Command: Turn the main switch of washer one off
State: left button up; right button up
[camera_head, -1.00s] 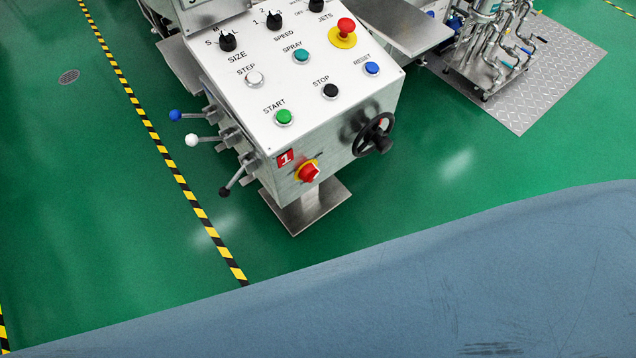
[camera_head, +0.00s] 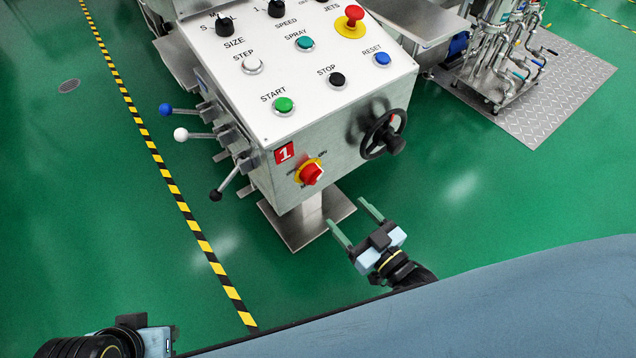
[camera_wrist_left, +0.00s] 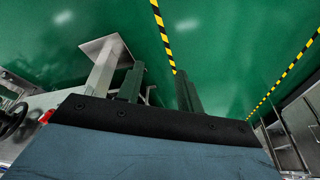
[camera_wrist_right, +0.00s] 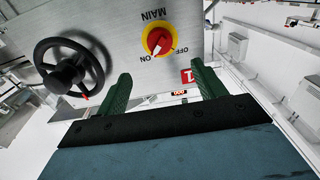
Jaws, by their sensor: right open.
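The washer one control box (camera_head: 300,90) stands ahead, with a red "1" plate (camera_head: 284,153) on its front. The main switch (camera_head: 312,173) is a red knob on a yellow disc below that plate. In the right wrist view the main switch (camera_wrist_right: 158,41) shows upside down under the word MAIN, its white mark toward ON. My right gripper (camera_head: 348,216) is open and empty, in front of and below the switch, apart from it. My left gripper is at the lower left of the head view, its fingers not clear there; in the left wrist view its fingers (camera_wrist_left: 160,88) stand apart with nothing between them.
A black handwheel (camera_head: 383,134) sticks out right of the switch. Levers with blue, white and black knobs (camera_head: 181,134) jut from the box's left side. A metal foot plate (camera_head: 290,232) is below.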

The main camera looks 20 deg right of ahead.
aim_at(317, 180)
jog(key=b+x, duration=0.2)
jog(key=x, duration=0.5)
jog(key=shift+w+f, duration=0.15)
pick_arm(q)
jog(key=w+d+r+t+h+b, duration=0.1)
jog(key=w+d+r+t+h, duration=0.1)
jog(key=w+d+r+t, duration=0.3)
jog(key=shift+w+d+r+m+t+h, duration=0.35)
jog(key=shift+w+r+t, duration=1.75)
jog(key=shift+w, duration=1.25)
pick_arm(e)
jog(key=shift+x, duration=2.35)
pick_arm(q)
jog(key=shift+a+f, duration=0.1)
pick_arm(e)
jog(key=shift+c, duration=0.4)
